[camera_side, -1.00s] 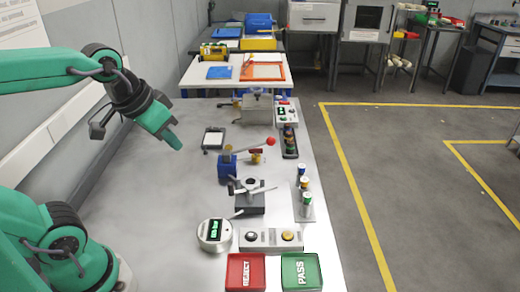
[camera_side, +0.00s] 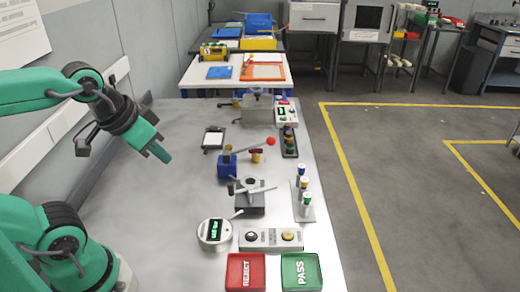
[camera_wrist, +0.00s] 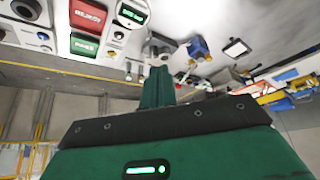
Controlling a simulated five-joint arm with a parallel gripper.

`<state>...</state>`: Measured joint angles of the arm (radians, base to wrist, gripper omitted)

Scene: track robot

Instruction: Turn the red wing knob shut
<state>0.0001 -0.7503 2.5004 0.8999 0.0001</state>
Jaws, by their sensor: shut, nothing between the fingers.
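The red wing knob (camera_side: 256,151) is a small dark red piece on top of a short brass valve body (camera_side: 256,158). It stands mid-bench in the side view, just right of the blue block with the red-balled lever. In the wrist view it is too small to pick out with certainty. My gripper (camera_side: 161,153) is shut and empty, above the bench to the left of the knob and well apart from it. Its green fingers (camera_wrist: 157,86) show together in the middle of the wrist view.
The blue lever block (camera_side: 227,165) with its red ball (camera_side: 271,141) stands beside the valve. A dark clamp fixture (camera_side: 249,203), a round gauge (camera_side: 214,234), a button box (camera_side: 270,239), and red (camera_side: 246,286) and green (camera_side: 301,287) trays stand nearer. The left bench is clear.

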